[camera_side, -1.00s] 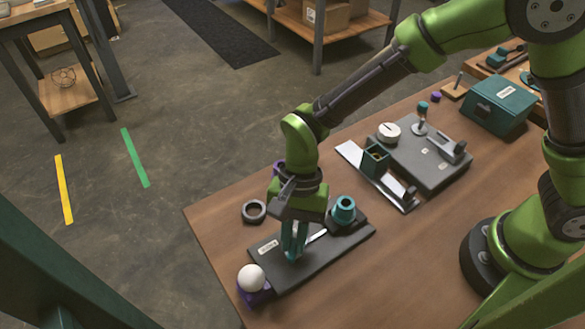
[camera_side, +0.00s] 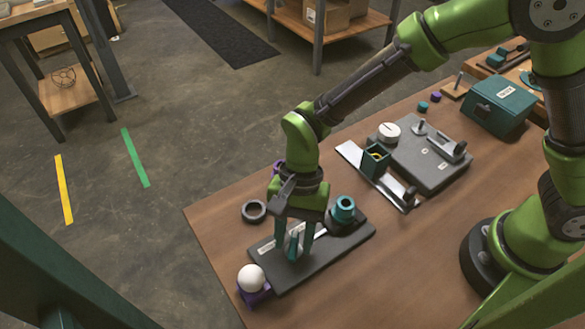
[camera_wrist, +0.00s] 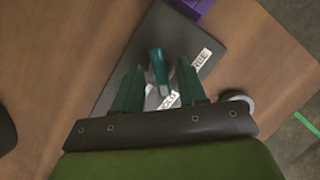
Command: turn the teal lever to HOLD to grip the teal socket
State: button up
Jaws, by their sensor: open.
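The teal lever (camera_side: 293,246) stands on a dark grey plate (camera_side: 330,247) at the front of the table. My gripper (camera_side: 294,251) is lowered over the lever, its two teal fingers apart. In the wrist view my gripper (camera_wrist: 160,69) has one finger on each side of the lever (camera_wrist: 158,72), with visible gaps. White labels lie on the plate near the lever; one is partly hidden and I cannot read the lever's setting surely. The teal socket (camera_side: 343,210) sits at the plate's far right end; its grip state cannot be told.
A white ball (camera_side: 251,277) sits on a purple holder (camera_side: 258,295) at the plate's near left end. A dark ring (camera_side: 254,211) lies behind the plate. A grey fixture (camera_side: 430,160) and a teal box (camera_side: 498,106) stand farther right. Bare table lies to the right of the plate.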

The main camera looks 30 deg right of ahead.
jog(key=v, duration=1.6)
jog(key=shift+r, duration=0.35)
jog(key=shift+w, duration=0.1)
jog(key=s+d+r+n+t, duration=0.1)
jog(key=s+d+r+t, duration=0.1)
jog(key=d, duration=0.5)
jog(key=s+d+r+n+t+h, duration=0.1)
jog(key=s+d+r+n+t, duration=0.1)
jog(key=d+t, duration=0.3)
jog(key=s+d+r+n+t, duration=0.2)
jog(key=s+d+t, duration=0.1)
jog(key=d, duration=0.7)
jog(key=shift+d+r, duration=0.15)
jog(key=shift+d, duration=0.2)
